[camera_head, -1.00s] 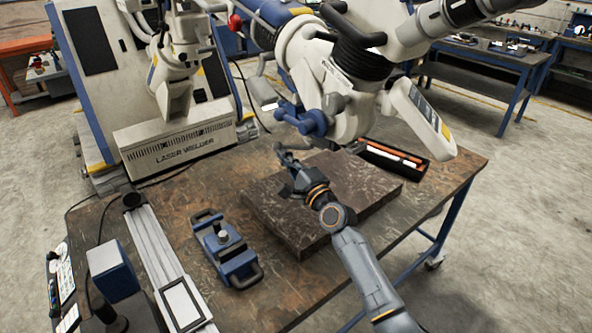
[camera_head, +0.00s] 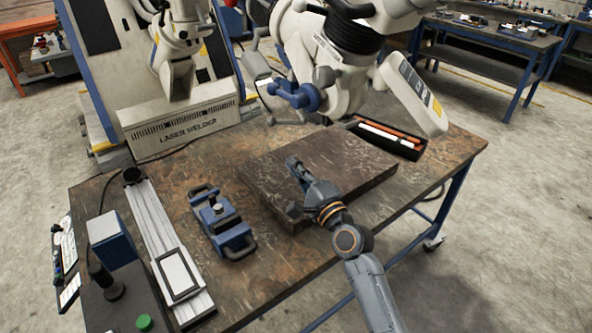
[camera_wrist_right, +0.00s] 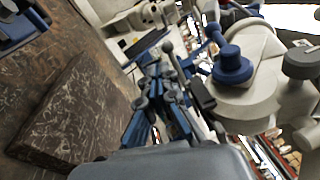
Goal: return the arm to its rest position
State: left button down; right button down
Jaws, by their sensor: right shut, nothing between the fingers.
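The white and black microscope head (camera_head: 325,60) hangs over the back of the table on its arm, with blue knobs (camera_head: 300,97) on its lower left side. The microscope's blue knob also shows in the right wrist view (camera_wrist_right: 232,62). My right gripper (camera_head: 291,163) is shut and empty above the dark stone slab, below and in front of the microscope, apart from it. In the right wrist view its fingers (camera_wrist_right: 172,65) point toward the laser welder's side. My left gripper is not in view.
A dark stone slab (camera_head: 370,178) lies mid-table. A blue clamp-like fixture (camera_head: 222,222) and a metal rail (camera_head: 160,225) stand to its left. A black tray (camera_head: 398,142) with orange and white items lies behind it. The laser welder (camera_head: 185,133) stands at the back left.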

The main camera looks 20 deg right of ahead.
jog(key=s+a+f+n+g, duration=0.4)
jog(key=s+f+n+g, duration=0.4)
jog(key=s+f+n, duration=0.5)
jog(key=s+d+f+n+g+h, duration=0.2)
jog(key=s+d+f+g, duration=0.1)
jog(key=s, duration=0.5)
jog(key=s+d+f+n+g+h, duration=0.1)
jog(key=s+d+f+n+g, duration=0.1)
jog(key=s, duration=0.6)
jog(key=s+d+f+n+g+h, duration=0.2)
jog(key=s+d+f+g, duration=0.1)
jog(key=s, duration=0.4)
notch_tip(320, 180, down, 26)
jog(key=s, duration=0.1)
jog(key=s+d+f+g, duration=0.2)
jog(key=s+f, duration=1.4)
jog(key=s, duration=0.1)
